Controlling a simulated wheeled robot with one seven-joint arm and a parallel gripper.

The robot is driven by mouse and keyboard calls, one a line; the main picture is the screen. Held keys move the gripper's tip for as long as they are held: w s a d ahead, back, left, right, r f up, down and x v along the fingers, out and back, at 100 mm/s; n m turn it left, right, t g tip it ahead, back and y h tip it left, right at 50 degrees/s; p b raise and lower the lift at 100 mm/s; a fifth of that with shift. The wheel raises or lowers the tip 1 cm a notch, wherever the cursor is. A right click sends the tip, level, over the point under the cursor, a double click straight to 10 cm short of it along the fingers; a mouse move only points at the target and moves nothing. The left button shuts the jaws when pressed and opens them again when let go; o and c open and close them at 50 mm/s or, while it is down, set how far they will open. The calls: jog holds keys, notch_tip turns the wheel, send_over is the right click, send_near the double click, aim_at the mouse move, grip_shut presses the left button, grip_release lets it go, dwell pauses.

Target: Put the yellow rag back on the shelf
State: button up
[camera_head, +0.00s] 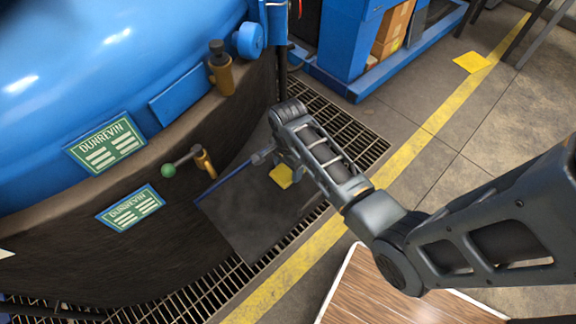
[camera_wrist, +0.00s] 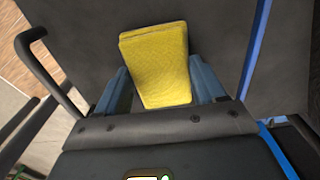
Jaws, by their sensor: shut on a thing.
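The folded yellow rag (camera_wrist: 155,62) is between the two blue-grey fingers of my gripper (camera_wrist: 158,84) in the wrist view, and the gripper is shut on it. In the head view the yellow rag (camera_head: 281,176) shows as a small patch beside my gripper (camera_head: 276,162), over a dark grey panel with a blue edge (camera_head: 245,215). I cannot tell whether the rag touches the panel. A blue shelf-like rack (camera_head: 345,55) with cardboard boxes stands at the top; I cannot tell whether it is the task's shelf.
A large blue and brown furnace (camera_head: 100,60) with valves and green signs fills the left. Floor grating (camera_head: 345,125) runs beside it. A yellow floor line (camera_head: 400,160) crosses the concrete, with a yellow patch (camera_head: 471,62) near its far end. A wooden top (camera_head: 390,300) is at the bottom.

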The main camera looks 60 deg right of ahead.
aim_at(288, 170)
jog(key=o, duration=1)
notch_tip(288, 170, up, 12)
jog(key=p, duration=0.1)
jog(key=s+a+f+n+t+h, duration=0.2)
jog(key=s+a+n+t, duration=0.5)
jog(key=s+a+n, duration=0.45)
jog(key=s+a+r+n+t, duration=0.2)
jog(key=s+r+n, duration=0.1)
jog(key=r, duration=0.4)
jog(key=s+a+r+n+t+y, duration=0.1)
jog(key=s+a+r+n+t, duration=0.1)
jog(key=s+r, duration=0.3)
jog(key=s+a+r+n+t+y, duration=0.1)
jog(key=s+a+r+n+t, duration=0.2)
jog(key=r, duration=0.6)
jog(key=shift+s+r+n+t, duration=0.4)
jog(key=shift+s+n+t, duration=0.15)
jog(key=shift+n, duration=0.3)
